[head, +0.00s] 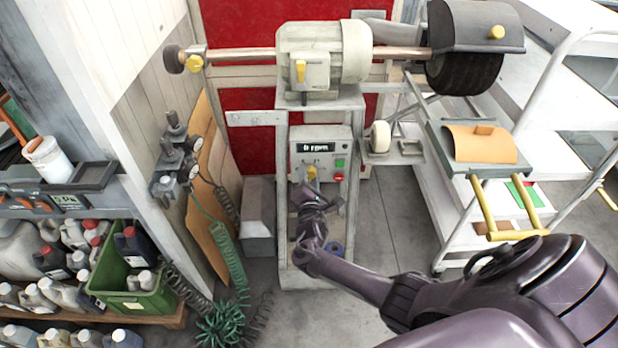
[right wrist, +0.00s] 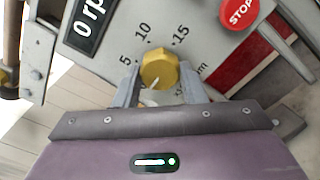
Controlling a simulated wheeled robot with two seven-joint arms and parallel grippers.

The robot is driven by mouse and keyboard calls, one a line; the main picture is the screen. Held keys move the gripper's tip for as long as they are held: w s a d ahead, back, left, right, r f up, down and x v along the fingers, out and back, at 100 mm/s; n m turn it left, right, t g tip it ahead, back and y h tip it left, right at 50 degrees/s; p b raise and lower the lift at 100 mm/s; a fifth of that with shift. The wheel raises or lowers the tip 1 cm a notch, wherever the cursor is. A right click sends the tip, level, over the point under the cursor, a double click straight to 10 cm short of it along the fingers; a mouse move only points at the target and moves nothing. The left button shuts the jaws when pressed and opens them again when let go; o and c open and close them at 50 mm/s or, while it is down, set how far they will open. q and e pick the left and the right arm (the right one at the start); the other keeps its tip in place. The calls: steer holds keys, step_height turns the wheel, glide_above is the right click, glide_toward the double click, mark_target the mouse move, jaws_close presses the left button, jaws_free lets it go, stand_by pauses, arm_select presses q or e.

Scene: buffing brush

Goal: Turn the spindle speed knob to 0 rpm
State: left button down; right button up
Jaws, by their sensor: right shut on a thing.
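The spindle speed knob is a yellow faceted knob (right wrist: 158,70) on a pale control panel (head: 335,148), with a dial marked 5, 10 and 15 around it. In the head view the knob (head: 311,172) shows just above my right gripper (head: 308,186). In the right wrist view my right gripper (right wrist: 158,84) has a finger on each side of the knob and is shut on it. A pale pointer mark shows on the knob's lower part. The display (head: 315,147) above reads 0 rpm. My left gripper is not in view.
A red stop button (right wrist: 240,12) and a green button (head: 340,163) sit right of the knob. The buffing motor (head: 325,52) with its brush wheel (head: 464,72) stands above. A white cart (head: 450,215) is on the right; a green crate (head: 135,290) is at lower left.

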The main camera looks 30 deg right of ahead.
steer(key=shift+d+r, duration=0.15)
steer(key=shift+r, duration=0.05)
steer(key=o, duration=1)
steer(key=shift+f, duration=0.15)
steer(key=v, duration=0.7)
steer(key=shift+s+a, duration=0.25)
steer(key=shift+s, duration=0.05)
